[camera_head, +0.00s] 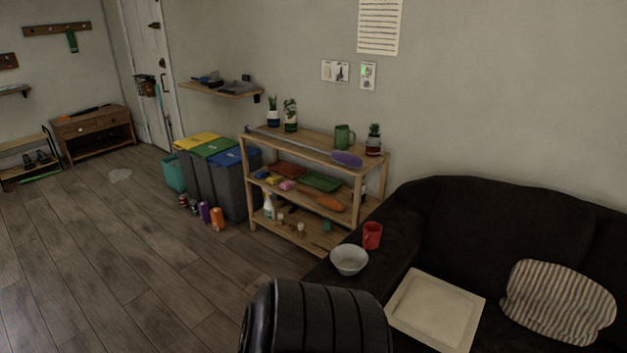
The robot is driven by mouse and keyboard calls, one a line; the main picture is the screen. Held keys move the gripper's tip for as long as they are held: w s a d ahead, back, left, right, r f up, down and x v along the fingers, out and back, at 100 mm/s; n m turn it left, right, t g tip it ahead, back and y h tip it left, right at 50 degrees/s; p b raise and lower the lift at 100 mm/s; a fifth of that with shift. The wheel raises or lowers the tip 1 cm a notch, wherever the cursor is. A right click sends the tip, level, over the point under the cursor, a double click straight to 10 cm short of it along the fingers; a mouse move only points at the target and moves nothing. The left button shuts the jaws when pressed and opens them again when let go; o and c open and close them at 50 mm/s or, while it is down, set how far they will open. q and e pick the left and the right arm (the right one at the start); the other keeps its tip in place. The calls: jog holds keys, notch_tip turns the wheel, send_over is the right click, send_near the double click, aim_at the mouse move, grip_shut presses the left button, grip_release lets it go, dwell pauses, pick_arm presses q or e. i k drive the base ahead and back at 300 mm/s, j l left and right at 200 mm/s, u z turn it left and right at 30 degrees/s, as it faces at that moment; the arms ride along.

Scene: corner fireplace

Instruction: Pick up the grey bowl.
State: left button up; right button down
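The grey bowl (349,260) stands upright on the near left arm of the dark sofa (470,225). Its inside looks empty. A red mug (372,235) stands just behind it to the right, very close; I cannot tell whether they touch. Neither my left gripper nor my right gripper shows in this view.
A white square tray or board (436,306) and a striped cushion (560,301) lie on the sofa seat. A wooden shelf (318,141) with plants and cleaning items stands behind the bowl. Bins (229,185) stand left of it. The floor (110,250) at left is mostly clear.

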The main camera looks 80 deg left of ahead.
aim_at(347, 260)
jog(key=u, duration=2.5)
jog(key=i+j, duration=0.3)
jog(key=j, duration=0.15)
jog(key=i+j, duration=0.3)
jog(key=j, duration=0.15)
